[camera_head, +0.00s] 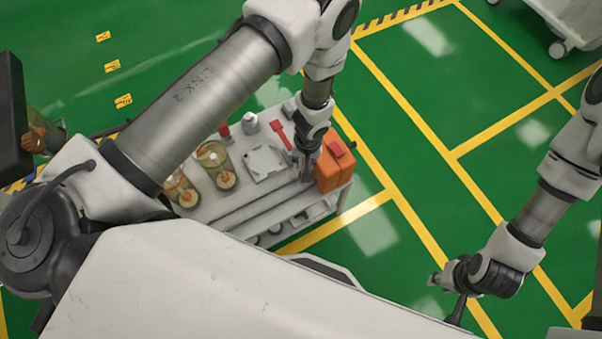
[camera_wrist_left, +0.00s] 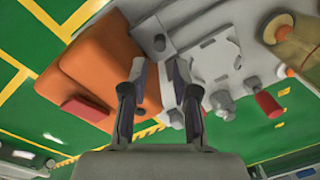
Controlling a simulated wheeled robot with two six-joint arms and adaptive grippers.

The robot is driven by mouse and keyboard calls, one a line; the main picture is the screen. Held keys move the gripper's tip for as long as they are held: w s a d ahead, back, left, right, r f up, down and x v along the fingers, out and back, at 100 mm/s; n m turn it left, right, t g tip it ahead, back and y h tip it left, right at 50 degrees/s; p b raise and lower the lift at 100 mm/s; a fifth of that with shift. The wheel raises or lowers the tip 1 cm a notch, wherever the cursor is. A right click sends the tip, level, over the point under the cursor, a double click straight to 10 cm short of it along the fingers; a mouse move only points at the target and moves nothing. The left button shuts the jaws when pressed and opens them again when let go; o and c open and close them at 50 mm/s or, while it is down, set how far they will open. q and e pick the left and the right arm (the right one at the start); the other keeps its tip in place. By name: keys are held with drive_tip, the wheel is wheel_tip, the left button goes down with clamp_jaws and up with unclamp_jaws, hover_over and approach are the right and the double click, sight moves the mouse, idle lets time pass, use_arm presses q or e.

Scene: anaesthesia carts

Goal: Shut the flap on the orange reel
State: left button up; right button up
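The orange reel (camera_head: 328,172) is a boxy orange body at the right end of a white cart top, with a red piece (camera_head: 334,150) on it. The red piece, which may be the flap, sticks out at the reel's edge in the left wrist view (camera_wrist_left: 86,108); its hinge and angle are unclear. My left gripper (camera_head: 306,172) is beside the reel's left side in the head view. In the wrist view its two fingers (camera_wrist_left: 160,72) are apart with nothing between them, the reel just left of them. My right gripper (camera_head: 447,292) is away from the cart, its fingers unclear.
The white cart (camera_head: 262,212) also carries two glass jars (camera_head: 214,160), a pale flat fixture (camera_head: 264,162), a red tool (camera_head: 281,134), a grey bottle (camera_head: 250,123) and a small red item (camera_head: 225,131). Green floor right of the cart is clear.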

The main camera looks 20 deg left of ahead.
use_arm(q)
drive_tip(key=f+b, duration=0.6)
drive_tip(key=f, duration=0.1)
drive_tip(key=shift+a, duration=0.2)
drive_tip(key=shift+r, duration=0.1)
clamp_jaws()
